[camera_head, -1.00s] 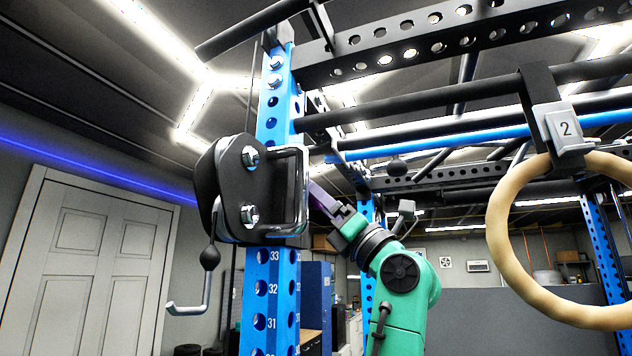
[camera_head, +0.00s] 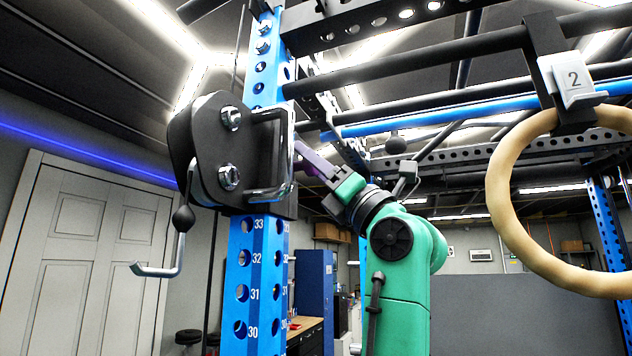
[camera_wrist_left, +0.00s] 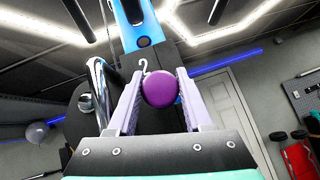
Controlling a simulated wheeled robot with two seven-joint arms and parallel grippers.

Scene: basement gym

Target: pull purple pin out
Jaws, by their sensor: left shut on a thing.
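The purple pin shows as a round purple knob (camera_wrist_left: 160,88) in the left wrist view. It sits between the two pale lavender fingers of my left gripper (camera_head: 308,158), which is shut on it. In the head view my gripper reaches the right side of the black bracket (camera_head: 208,150) on the blue upright (camera_head: 256,285). The knob is hidden there behind the bracket and its metal loop. Whether the pin's shaft is in the bracket cannot be seen. My right gripper is not in view.
A silver handle (camera_head: 270,192) is fixed close to my fingers, and a hook (camera_head: 160,268) hangs at the bracket's left. A wooden ring (camera_head: 500,215) hangs at the right under black bars (camera_head: 430,55). A white door (camera_head: 80,265) stands far behind.

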